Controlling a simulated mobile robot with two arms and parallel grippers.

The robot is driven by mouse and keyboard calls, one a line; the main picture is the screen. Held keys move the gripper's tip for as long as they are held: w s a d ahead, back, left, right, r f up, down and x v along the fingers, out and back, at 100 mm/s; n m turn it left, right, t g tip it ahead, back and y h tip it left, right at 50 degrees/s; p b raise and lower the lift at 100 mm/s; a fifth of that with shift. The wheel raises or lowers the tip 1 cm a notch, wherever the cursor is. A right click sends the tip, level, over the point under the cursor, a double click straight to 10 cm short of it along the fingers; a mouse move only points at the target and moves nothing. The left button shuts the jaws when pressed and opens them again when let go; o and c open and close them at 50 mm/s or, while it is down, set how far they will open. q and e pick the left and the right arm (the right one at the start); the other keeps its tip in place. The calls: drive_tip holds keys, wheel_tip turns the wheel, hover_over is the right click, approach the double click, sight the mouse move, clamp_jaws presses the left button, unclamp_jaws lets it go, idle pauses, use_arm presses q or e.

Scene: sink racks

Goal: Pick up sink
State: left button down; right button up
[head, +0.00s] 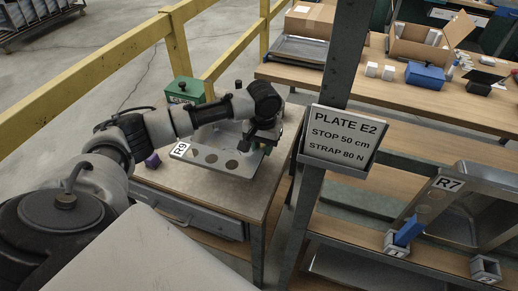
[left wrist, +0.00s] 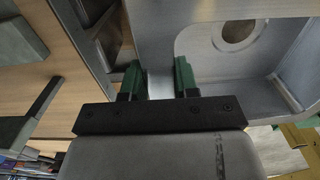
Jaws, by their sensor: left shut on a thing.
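A grey metal sink (head: 214,166) with a row of round holes and an R9 label is over the wooden table on the left. I cannot tell whether it rests on the tabletop or hangs just above it. My left gripper (head: 260,143) is at its right end, shut on its rim. In the left wrist view the green fingers (left wrist: 159,82) stand on both sides of the rim, and the sink's basin (left wrist: 220,75) with a round drain hole shows beyond. A second sink (head: 471,216), labelled R7, sits in the rack at the right. My right gripper is not in view.
A yellow rail (head: 90,85) runs behind. A blue item (head: 409,231) stands in a grey holder at the rack.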

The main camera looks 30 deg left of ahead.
use_arm(q)
drive_tip(key=s+d+r+p, duration=0.4)
drive_tip(key=d+r+p, duration=0.5)
drive_tip(key=r, duration=0.3)
drive_tip(key=shift+s, duration=0.15)
idle(0.8)
idle(0.4)
